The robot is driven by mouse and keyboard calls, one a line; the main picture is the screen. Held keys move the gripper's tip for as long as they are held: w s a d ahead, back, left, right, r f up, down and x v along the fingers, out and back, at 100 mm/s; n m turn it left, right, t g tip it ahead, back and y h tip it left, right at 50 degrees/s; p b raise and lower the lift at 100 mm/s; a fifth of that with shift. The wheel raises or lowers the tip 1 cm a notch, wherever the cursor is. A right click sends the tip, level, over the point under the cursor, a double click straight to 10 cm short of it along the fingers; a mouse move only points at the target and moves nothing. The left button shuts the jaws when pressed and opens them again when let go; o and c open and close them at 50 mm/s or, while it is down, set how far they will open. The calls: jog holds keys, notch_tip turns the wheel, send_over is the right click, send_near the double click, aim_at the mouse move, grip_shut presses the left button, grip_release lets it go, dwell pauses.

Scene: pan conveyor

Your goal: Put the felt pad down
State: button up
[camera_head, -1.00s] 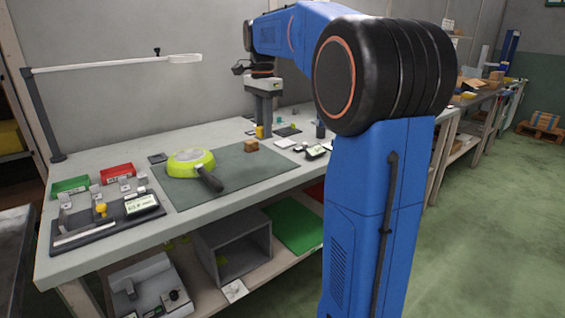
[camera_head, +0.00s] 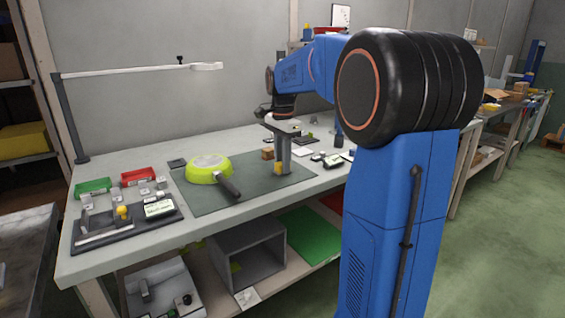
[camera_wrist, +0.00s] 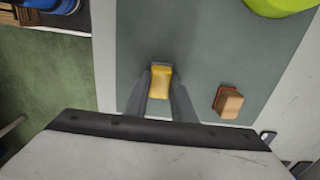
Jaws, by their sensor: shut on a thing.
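The felt pad, a small yellow block (camera_head: 278,169), is between the fingers of my gripper (camera_head: 282,164). In the wrist view my gripper (camera_wrist: 160,92) is shut on the yellow pad (camera_wrist: 161,77), whose upper part sticks out beyond the fingertips. Both are over the right part of the grey-green work mat (camera_head: 240,203), low down. I cannot tell whether the pad touches the mat. The fingers hide the pad's sides.
A lime-green pan (camera_head: 211,171) lies bottom up on the mat, left of my gripper. A brown block (camera_wrist: 228,102) stands close to the right of the pad in the wrist view. Red (camera_head: 138,176) and green trays stand at left.

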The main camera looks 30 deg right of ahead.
jog(key=shift+f, duration=0.1)
jog(key=o, duration=1)
notch_tip(320, 180, up, 12)
jog(key=shift+r, duration=0.15)
jog(key=s+a+f+n+t, duration=0.1)
jog(key=s+a+f+n, duration=0.4)
jog(key=s, duration=0.5)
jog(key=s+a+f+n+t, duration=0.2)
jog(key=s+a+f+n, duration=0.3)
jog(key=s+f, duration=0.5)
jog(key=s+a+f+n+t, duration=0.1)
jog(key=s+a+f+n, duration=0.4)
jog(key=s, duration=0.5)
jog(key=shift+s+a+f+n+t, duration=0.1)
jog(key=shift+a+f+n+t, duration=0.1)
jog(key=shift+f+n, duration=0.45)
jog(key=shift+a+f+n+t, duration=0.2)
jog(key=shift+f+n, duration=0.4)
jog(key=shift+n, duration=0.05)
